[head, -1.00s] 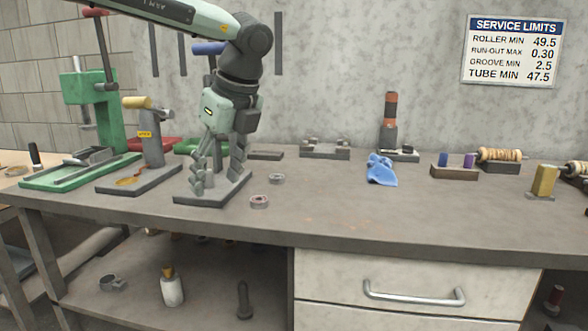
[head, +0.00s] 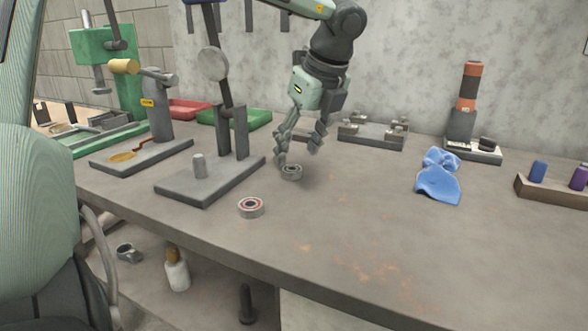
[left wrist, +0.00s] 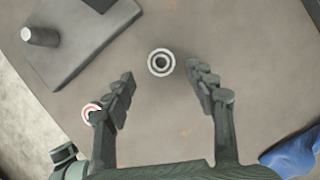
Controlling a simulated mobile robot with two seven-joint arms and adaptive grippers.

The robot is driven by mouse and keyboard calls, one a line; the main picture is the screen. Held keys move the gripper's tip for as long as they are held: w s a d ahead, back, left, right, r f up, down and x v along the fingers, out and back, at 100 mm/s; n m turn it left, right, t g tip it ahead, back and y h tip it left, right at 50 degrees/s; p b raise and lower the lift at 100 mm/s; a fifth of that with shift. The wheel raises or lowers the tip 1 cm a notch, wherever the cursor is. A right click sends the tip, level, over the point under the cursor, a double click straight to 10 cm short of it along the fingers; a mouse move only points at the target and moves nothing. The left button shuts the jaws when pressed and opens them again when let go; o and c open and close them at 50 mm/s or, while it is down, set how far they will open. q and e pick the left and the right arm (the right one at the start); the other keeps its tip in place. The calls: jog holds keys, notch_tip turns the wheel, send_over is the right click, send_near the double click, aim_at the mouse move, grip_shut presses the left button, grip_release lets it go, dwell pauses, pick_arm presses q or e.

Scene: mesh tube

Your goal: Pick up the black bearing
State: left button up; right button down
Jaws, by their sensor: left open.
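The black bearing (head: 291,172), a small steel ring with a dark face, lies flat on the bench. In the left wrist view the black bearing (left wrist: 161,62) lies just beyond and between the fingertips. My left gripper (head: 299,154) points down above it, open and empty, with one fingertip partly overlapping its far edge in the head view. It also shows in the left wrist view (left wrist: 160,78). A red-faced bearing (head: 251,207) lies nearer the bench's front edge; in the left wrist view it (left wrist: 91,113) is partly hidden behind the left finger. My right gripper is not in view.
A press with a grey base and short post (head: 199,165) stands left of the bearings. A grey block fixture (head: 372,133) lies behind, and a blue cloth (head: 438,180) to the right. The bench (head: 350,220) is clear in front and right of the bearings.

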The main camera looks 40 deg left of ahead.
aim_at(295, 170)
pick_arm(q)
jog(key=x, duration=0.4)
jog(key=shift+p, duration=0.35)
jog(key=c, duration=1.3)
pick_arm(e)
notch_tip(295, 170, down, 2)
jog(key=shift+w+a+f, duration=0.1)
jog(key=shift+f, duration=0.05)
